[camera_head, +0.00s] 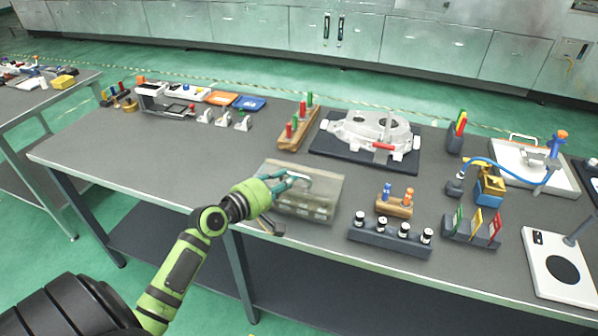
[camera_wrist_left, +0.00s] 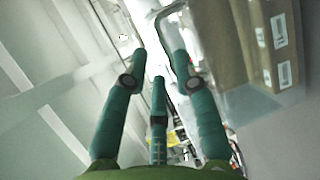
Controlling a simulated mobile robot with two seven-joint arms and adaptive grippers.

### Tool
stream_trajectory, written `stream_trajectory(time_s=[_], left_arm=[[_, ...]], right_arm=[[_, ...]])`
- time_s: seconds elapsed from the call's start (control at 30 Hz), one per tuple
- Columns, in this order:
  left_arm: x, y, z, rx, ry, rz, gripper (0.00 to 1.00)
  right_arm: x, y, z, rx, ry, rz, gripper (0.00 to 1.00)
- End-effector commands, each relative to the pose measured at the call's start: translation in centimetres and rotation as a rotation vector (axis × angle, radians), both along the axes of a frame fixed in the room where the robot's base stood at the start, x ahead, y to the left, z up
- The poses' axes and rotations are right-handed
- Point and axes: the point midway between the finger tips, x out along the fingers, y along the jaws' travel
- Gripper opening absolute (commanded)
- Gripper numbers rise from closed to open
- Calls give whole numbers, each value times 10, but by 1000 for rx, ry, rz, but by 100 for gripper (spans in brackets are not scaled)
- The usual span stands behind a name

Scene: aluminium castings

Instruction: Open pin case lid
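The pin case (camera_head: 322,205) is a box with a clear, see-through lid near the front edge of the table in the head view. Its lid (camera_head: 325,181) appears to lie down over the box. A pale bar handle (camera_head: 301,176) shows on the lid. My left gripper (camera_head: 290,182) is over the case's left part, close to the handle. In the left wrist view its teal fingers (camera_wrist_left: 158,62) stand apart, and the handle (camera_wrist_left: 168,12) curves just beyond the fingertips. I cannot tell if a finger touches it. My right gripper is not in view.
A black rack with several white-capped bottles (camera_head: 390,238) and a wooden block with pegs (camera_head: 394,203) stand right of the case. An aluminium casting (camera_head: 365,128) on a dark mat and a wooden peg rack (camera_head: 297,130) lie behind. The table left of the case is clear.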

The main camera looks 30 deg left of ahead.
Motion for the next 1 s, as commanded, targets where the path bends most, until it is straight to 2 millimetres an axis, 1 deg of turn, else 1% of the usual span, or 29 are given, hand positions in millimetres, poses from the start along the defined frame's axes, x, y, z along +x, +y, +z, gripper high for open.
stream_trajectory(time_s=[0.03, 0.1, 0.3, 0.4, 0.63, 0.67, 0.7, 0.73, 1.0], left_arm=[[9, -1, 1, -1, -3, 0, 28], [20, -3, -1, -1, -2, 1, 28], [41, -7, -7, 1, 1, 0, 28], [46, -8, -8, 3, 1, -1, 28], [47, -8, -9, 4, 0, 0, 28], [46, -8, -9, 4, 0, 0, 24], [46, -8, -9, 4, 0, -1, 8], [46, -8, -9, 4, 0, -1, 0], [48, -8, -9, 5, 1, 0, 0]], right_arm=[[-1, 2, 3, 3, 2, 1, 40], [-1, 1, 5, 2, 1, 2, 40], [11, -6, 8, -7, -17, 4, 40], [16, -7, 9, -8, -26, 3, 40], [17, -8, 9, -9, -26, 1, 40], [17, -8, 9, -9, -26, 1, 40], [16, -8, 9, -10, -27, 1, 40], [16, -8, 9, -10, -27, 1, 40], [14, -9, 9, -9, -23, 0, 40]])
